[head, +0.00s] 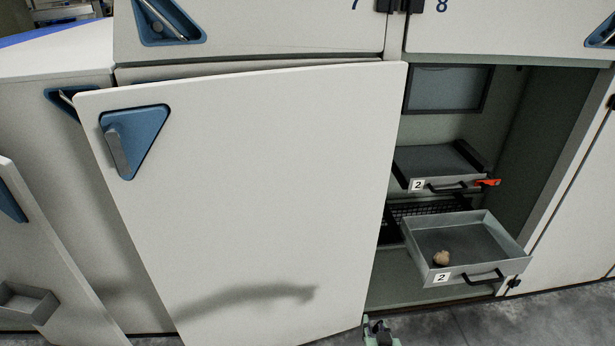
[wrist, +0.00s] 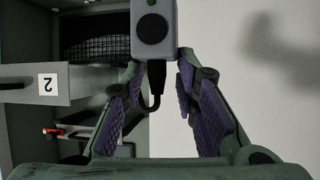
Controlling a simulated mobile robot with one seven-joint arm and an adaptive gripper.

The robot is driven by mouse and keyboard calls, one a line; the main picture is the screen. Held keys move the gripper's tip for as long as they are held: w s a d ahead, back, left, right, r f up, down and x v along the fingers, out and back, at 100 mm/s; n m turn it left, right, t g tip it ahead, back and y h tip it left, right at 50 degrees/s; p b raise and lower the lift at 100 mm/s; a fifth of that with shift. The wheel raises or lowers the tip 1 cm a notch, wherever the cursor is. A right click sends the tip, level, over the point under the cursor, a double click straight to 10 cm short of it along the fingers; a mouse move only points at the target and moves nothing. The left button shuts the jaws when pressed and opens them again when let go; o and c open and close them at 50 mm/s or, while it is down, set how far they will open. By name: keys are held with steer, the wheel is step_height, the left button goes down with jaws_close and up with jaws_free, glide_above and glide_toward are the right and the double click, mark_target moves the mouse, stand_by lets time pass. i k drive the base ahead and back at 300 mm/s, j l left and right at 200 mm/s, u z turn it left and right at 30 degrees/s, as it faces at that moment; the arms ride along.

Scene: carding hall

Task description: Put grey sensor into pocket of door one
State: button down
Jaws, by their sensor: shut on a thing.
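My gripper (wrist: 158,62) is shut on the grey sensor (wrist: 154,14), a rounded grey block with a green dot, a dark round face and a black cable hanging below it. The sensor's upper end is cut off by the wrist view's edge. In the head view only a small part of my gripper (head: 379,333) shows at the bottom edge, and the sensor cannot be made out there. A grey open-topped pocket (head: 28,303) is on a door (head: 50,262) at the far left. No number shows on that door, so I cannot tell whether it is door one.
A large open door (head: 250,190) with a blue triangular handle plate fills the middle. Right of it is an open cabinet, with a pulled-out drawer (head: 485,232) marked 2 holding a small tan lump. Above it is another tray (head: 435,160) marked 2, with a red-orange tab.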

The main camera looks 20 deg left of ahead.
mark_target(28, 309)
steer(key=k+j+z, duration=0.1)
steer(key=j, duration=0.45)
steer(key=k+j+z, duration=0.1)
steer(key=k+j, duration=0.2)
steer(key=j, duration=0.25)
steer(key=k+j+z, duration=0.1)
steer(key=j, duration=0.4)
steer(key=k+j, duration=0.35)
steer(key=j, duration=0.15)
steer(key=k+j+z, duration=0.15)
steer(key=j, duration=0.4)
steer(key=k+j+z, duration=0.1)
steer(key=k+j, duration=0.25)
steer(key=k+j+z, duration=0.1)
steer(key=k+j, duration=0.2)
steer(key=j, duration=0.25)
steer(key=k+j, duration=0.15)
steer(key=j, duration=0.25)
steer(key=k+j+z, duration=0.1)
steer(key=j, duration=0.25)
steer(key=k+j, duration=0.15)
steer(key=j, duration=0.25)
steer(key=k+j+z, duration=0.15)
steer(key=j, duration=0.2)
steer(key=k+j, duration=0.2)
steer(key=j, duration=0.15)
